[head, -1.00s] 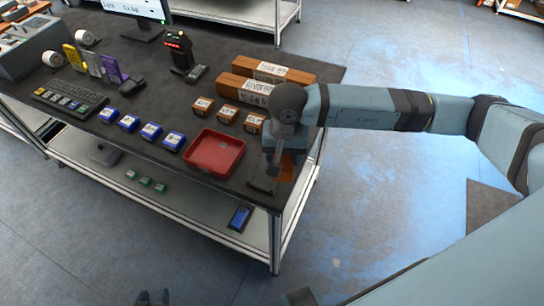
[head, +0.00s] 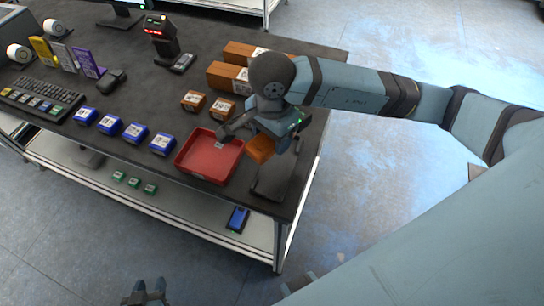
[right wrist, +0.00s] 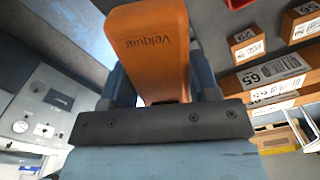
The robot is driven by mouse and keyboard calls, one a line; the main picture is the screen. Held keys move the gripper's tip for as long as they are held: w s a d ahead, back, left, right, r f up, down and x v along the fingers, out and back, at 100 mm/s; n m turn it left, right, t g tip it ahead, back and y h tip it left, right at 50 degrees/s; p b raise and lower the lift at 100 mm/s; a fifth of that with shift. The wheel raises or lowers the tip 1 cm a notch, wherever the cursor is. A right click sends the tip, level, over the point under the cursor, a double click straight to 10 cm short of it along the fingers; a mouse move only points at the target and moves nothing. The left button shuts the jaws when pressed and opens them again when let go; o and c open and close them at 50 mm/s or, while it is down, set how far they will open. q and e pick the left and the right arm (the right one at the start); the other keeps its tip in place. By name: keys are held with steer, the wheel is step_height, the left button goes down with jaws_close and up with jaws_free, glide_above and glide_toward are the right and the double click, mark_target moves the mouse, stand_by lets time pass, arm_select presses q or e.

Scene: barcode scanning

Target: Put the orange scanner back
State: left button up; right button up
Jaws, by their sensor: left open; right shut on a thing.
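The orange scanner (head: 261,149) is in my right gripper (head: 266,133), just right of the red tray and above the table. In the right wrist view its orange body (right wrist: 152,50), marked "Velquar", sits between the fingers. The scanner's far end is hidden. A dark stand with a flat base (head: 269,184) is at the table's right front corner, below and right of the scanner; the two look apart. My left gripper (head: 146,290) is at the bottom of the head view, open and empty, away from the table.
The red tray (head: 190,168) lies close on the left. Small orange boxes (head: 193,100), longer brown boxes (head: 222,76) and blue boxes (head: 161,144) stand behind and left. A black upright scanner (head: 160,38) is at the back. Floor right of the table is clear.

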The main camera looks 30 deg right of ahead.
glide_above(272, 170)
step_height(272, 170, down, 9)
steer(key=shift+f+p, duration=0.1)
steer(key=shift+p, duration=0.2)
steer(key=shift+f+b, duration=0.55)
steer(key=shift+b, duration=0.2)
steer(key=o, duration=1.1)
steer(key=shift+c, duration=0.2)
steer(key=shift+r, duration=0.1)
